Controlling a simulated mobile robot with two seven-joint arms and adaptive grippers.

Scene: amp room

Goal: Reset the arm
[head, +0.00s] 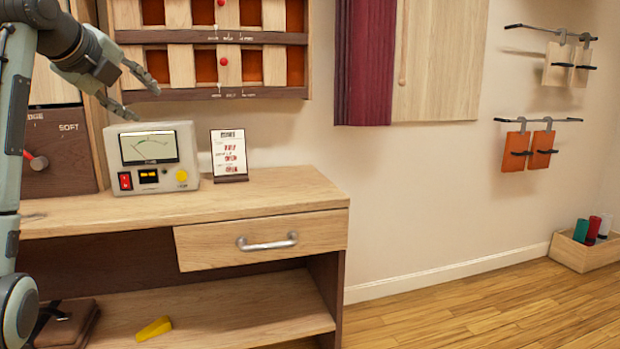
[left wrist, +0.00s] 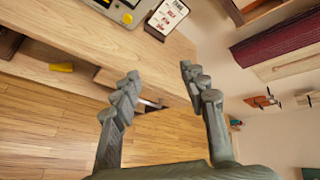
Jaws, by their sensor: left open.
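My left arm comes in at the upper left of the head view. Its gripper (head: 142,103) is open and empty, in the air above and in front of the grey meter box (head: 185,137) on the wooden desk (head: 270,190). In the left wrist view the two fingers of the gripper (left wrist: 159,70) stand apart with nothing between them. Beyond them show the desk top (left wrist: 110,45) and the floor. My right gripper is in neither view.
A printed card (head: 229,152) stands beside the meter box. The drawer (head: 262,240) looks shut. A yellow wedge (head: 153,329) and a brown item (head: 66,326) lie on the lower shelf. A slotted wall rack (head: 215,37) hangs above. Floor at right is clear, except a bin (head: 572,253).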

